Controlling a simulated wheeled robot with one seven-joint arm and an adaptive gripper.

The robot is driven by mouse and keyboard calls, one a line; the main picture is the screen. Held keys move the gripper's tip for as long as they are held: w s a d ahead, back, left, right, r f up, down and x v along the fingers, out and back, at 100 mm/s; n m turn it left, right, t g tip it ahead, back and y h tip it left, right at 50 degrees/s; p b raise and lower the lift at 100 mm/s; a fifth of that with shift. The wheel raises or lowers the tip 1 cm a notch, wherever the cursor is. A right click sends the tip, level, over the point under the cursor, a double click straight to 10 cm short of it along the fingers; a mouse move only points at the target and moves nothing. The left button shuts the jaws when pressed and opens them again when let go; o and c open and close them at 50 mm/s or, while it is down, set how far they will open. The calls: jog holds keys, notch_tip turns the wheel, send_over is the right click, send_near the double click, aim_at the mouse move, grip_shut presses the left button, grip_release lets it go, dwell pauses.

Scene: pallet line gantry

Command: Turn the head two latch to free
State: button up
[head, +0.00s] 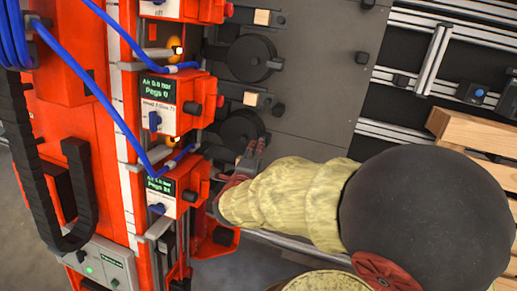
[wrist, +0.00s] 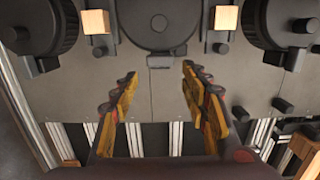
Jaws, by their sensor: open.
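Dark round dials are mounted on a grey panel; I cannot read which belongs to head two. In the wrist view, the middle dial (wrist: 158,22) has a small dark tab (wrist: 160,61) at its lower edge. My gripper (wrist: 157,76) is open and empty, its yellow-and-dark fingers spread below that tab and not closed on anything. In the head view my gripper (head: 250,149) is at the lower dial (head: 240,129); my arm hides the area beneath. An upper dial (head: 251,58) has a small dark lever (head: 275,64) at its right.
Orange units with screens, one a middle unit (head: 172,98), stand left of the panel (head: 325,75), with blue hoses (head: 113,120). Wooden blocks, one at left (wrist: 95,22) and one at right (wrist: 226,17), flank the middle dial. A wooden pallet (head: 472,136) lies right.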

jog(key=shift+v, duration=2)
notch_tip(320, 180, up, 14)
jog(key=n+g+y, duration=0.2)
jog(key=n+y, duration=0.6)
jog(key=n, duration=0.4)
jog(key=s+d+n+g+h, duration=0.4)
jog(key=s+d+n, duration=0.5)
jog(key=s+d, duration=0.8)
jog(key=shift+d+h, duration=0.5)
jog(key=shift+d, duration=0.7)
jog(key=shift+r, duration=0.15)
jog(key=shift+c, duration=0.2)
